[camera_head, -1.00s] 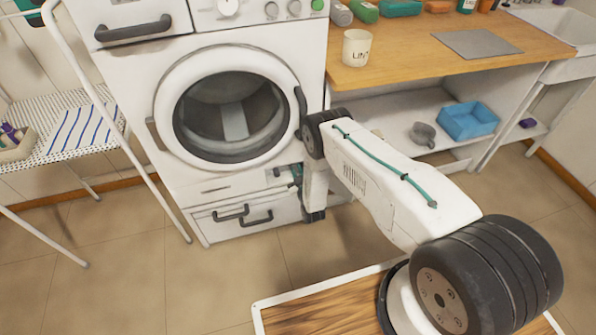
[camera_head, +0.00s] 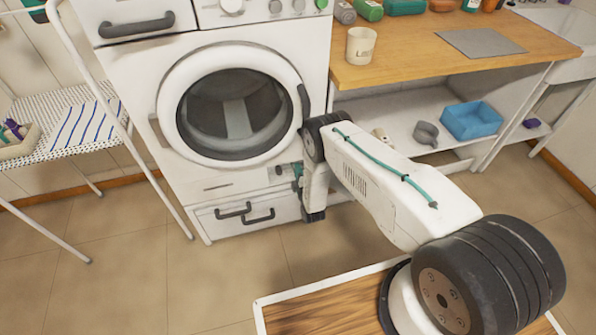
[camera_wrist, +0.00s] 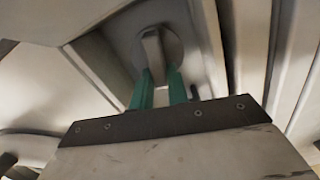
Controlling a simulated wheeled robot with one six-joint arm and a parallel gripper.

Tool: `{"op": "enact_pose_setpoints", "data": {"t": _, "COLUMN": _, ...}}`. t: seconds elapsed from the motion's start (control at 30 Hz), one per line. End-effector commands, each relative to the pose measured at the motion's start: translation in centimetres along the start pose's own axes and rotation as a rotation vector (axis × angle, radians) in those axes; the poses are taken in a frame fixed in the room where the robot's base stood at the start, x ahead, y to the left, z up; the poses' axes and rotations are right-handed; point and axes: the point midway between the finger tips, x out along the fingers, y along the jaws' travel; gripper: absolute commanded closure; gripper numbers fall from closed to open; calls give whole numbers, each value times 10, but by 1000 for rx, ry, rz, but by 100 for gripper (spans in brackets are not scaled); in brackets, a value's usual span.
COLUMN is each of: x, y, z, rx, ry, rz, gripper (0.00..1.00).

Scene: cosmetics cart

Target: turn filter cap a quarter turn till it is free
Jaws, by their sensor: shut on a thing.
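The filter cap (camera_wrist: 174,45) is a round grey disc with a raised bar across its middle, set in a recess at the lower right front of the white washing machine (camera_head: 180,172). In the wrist view the bar stands nearly upright, tilted slightly. My gripper (camera_wrist: 160,75) has two teal fingers, one on each side of the bar's lower end, shut on it. In the head view my gripper (camera_head: 297,170) is small at the machine's lower right, and I cannot make out the cap clearly there.
Below the cap is a panel with two dark handles (camera_head: 259,217). A wooden counter with a shelf under it stands to the right, holding a blue bin (camera_head: 470,121) and a grey scoop (camera_head: 425,133). A drying rack (camera_head: 70,135) stands at the left.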

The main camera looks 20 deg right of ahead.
Motion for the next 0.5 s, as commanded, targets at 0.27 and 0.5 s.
{"op": "enact_pose_setpoints", "data": {"t": 0.27, "x": 0, "y": -2, "z": 1, "rx": -101, "ry": -2, "rz": -1, "gripper": 100}}
{"op": "enact_pose_setpoints", "data": {"t": 0.5, "x": 0, "y": -2, "z": 1, "rx": -127, "ry": -2, "rz": -1, "gripper": 100}}
